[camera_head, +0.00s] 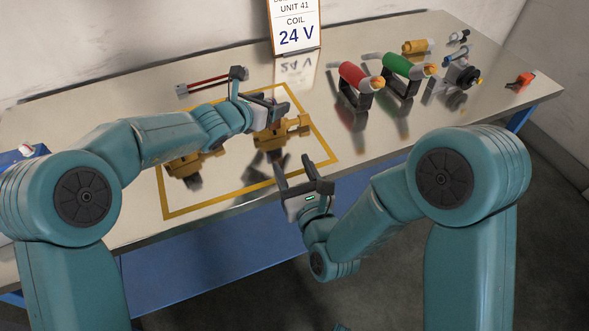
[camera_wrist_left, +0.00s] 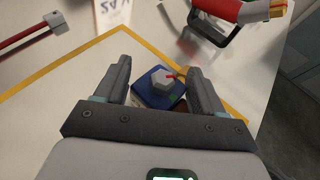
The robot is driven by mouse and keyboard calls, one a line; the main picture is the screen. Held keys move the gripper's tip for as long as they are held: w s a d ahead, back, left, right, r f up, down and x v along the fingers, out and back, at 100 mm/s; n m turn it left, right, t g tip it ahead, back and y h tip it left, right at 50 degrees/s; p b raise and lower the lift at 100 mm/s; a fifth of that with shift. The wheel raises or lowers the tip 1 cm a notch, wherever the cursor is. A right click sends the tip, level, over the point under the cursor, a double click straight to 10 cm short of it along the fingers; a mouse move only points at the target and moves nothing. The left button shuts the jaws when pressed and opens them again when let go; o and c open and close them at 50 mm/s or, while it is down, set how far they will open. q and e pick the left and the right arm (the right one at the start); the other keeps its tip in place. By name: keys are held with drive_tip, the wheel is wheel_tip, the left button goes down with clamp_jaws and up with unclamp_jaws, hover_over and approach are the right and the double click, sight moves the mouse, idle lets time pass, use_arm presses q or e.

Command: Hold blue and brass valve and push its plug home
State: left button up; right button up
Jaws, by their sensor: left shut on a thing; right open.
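The valve's brass body (camera_head: 286,130) shows below my left gripper in the camera_head view. My left gripper (camera_head: 262,92) hides most of its upper part there. In the left wrist view the valve's blue block (camera_wrist_left: 157,88) sits between the two fingers (camera_wrist_left: 155,85), with a grey hexagonal piece and a small red part on top. My left gripper is shut on it. I cannot tell how the plug sits. My right gripper (camera_head: 294,165) is open and empty, in front of the bench's near edge, to the lower right of the valve.
A second brass piece (camera_head: 188,166) shows left, partly behind my left arm. A yellow outline (camera_head: 200,208) marks the bench. A red bar (camera_head: 205,84) and a 24 V sign (camera_head: 295,30) are behind. Red (camera_head: 354,76) and green (camera_head: 402,67) cylinders on stands and small parts are right.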

drive_tip(key=shift+s+d, duration=0.1)
drive_tip(key=shift+s, duration=0.2)
use_arm(q)
drive_tip(key=o, duration=1.6)
